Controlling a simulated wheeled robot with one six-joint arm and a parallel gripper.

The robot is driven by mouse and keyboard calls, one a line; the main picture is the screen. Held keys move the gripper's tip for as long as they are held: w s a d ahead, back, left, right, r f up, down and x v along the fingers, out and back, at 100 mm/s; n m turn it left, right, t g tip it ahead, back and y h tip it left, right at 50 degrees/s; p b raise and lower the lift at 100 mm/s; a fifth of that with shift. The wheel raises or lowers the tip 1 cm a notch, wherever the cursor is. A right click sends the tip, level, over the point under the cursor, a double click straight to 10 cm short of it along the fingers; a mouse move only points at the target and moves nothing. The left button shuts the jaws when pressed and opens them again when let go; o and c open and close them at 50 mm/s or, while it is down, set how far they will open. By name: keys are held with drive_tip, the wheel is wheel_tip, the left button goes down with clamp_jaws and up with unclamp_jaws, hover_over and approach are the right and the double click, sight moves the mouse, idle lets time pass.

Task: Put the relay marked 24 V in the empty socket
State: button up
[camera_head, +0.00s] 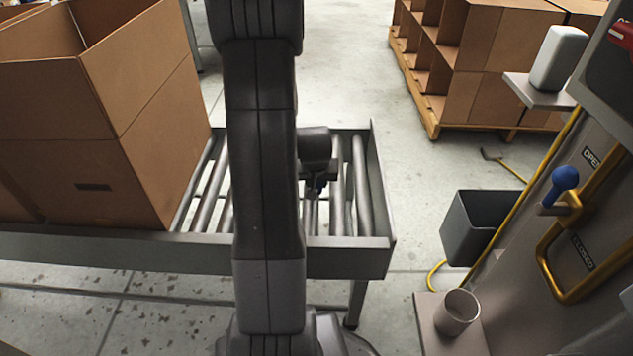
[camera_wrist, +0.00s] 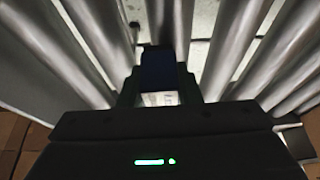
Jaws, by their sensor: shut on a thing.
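My gripper (camera_head: 317,181) is over the roller conveyor, partly hidden behind my arm in the head view. In the wrist view my gripper (camera_wrist: 158,88) is shut on a small dark blue block (camera_wrist: 157,68), with a pale patch below it between the fingers. A bit of the blue block (camera_head: 320,187) also shows in the head view. It may be a relay, but no 24 V marking can be read. Rollers show behind the block in the wrist view. I cannot make out a socket in either view.
A large open cardboard box (camera_head: 110,130) stands on the left of the conveyor (camera_head: 330,255). At right are a grey bin (camera_head: 470,225), a cup (camera_head: 457,313), a blue-knobbed lever (camera_head: 565,178) and a yellow handle (camera_head: 557,272). Boxes on a pallet (camera_head: 431,118) stand behind.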

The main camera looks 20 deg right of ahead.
drive_tip(key=o, duration=1)
drive_tip(key=shift+f, duration=0.1)
drive_tip(key=shift+c, duration=0.2)
